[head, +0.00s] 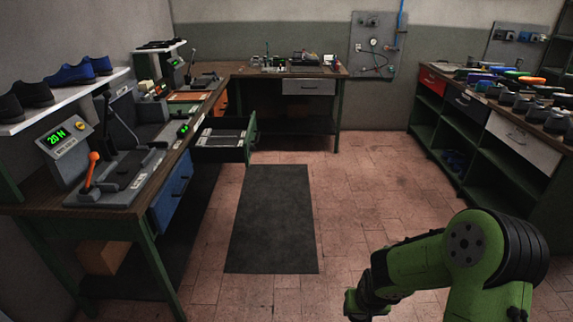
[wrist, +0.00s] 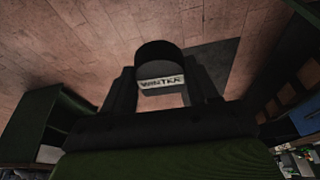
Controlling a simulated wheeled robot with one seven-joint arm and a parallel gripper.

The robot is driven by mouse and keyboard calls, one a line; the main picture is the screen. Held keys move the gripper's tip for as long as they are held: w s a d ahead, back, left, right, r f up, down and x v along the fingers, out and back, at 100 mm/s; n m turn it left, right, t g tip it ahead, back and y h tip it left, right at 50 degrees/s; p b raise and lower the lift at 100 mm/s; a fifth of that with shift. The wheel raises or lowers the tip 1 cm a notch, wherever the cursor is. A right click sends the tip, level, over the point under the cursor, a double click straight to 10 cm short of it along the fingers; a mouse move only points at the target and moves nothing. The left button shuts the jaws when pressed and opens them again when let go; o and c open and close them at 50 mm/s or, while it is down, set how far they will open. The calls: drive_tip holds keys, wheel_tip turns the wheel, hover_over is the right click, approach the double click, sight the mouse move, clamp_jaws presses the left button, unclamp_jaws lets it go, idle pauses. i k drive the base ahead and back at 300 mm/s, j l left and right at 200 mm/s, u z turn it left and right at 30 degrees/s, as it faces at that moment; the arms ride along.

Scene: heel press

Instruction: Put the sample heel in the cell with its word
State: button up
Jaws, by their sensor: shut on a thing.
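The sample heel (wrist: 158,62) is a dark block with a rounded top and a pale label in the wrist view. The label's word seems to start with "WINT"; its end is unclear. My gripper (wrist: 164,88) is shut on the heel, with one dark finger on each side, and holds it over the floor. In the head view my arm is at the lower right, and the heel cannot be made out there. An open drawer (head: 251,140) at the left bench has grey compartments inside with pale labels, too small to read. No cell with a readable word shows.
The left bench (head: 62,207) carries a press with an orange lever (head: 92,168) and a green display reading about 20. Shoes stand on a white shelf (head: 60,98). A dark mat (head: 275,215) lies on the clear tiled floor. The right bench (head: 520,138) holds many small items.

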sight(224, 144)
drive_tip(key=i, duration=2.4)
drive_tip(key=i+l+u, duration=0.1)
drive_tip(key=i, duration=1.05)
drive_tip(key=i+l, duration=0.1)
drive_tip(key=i, duration=1.1)
drive_tip(key=i+u, duration=0.1)
drive_tip(key=u, duration=0.9)
drive_tip(key=i+l+u, duration=0.1)
drive_tip(key=u, duration=0.4)
drive_tip(key=l+u, duration=0.15)
drive_tip(key=u, duration=0.35)
drive_tip(key=i+l+u, duration=0.1)
drive_tip(key=u, duration=3.05)
drive_tip(key=i+l, duration=0.1)
drive_tip(key=l, duration=0.25)
drive_tip(key=i+l, duration=0.1)
drive_tip(key=l, duration=0.25)
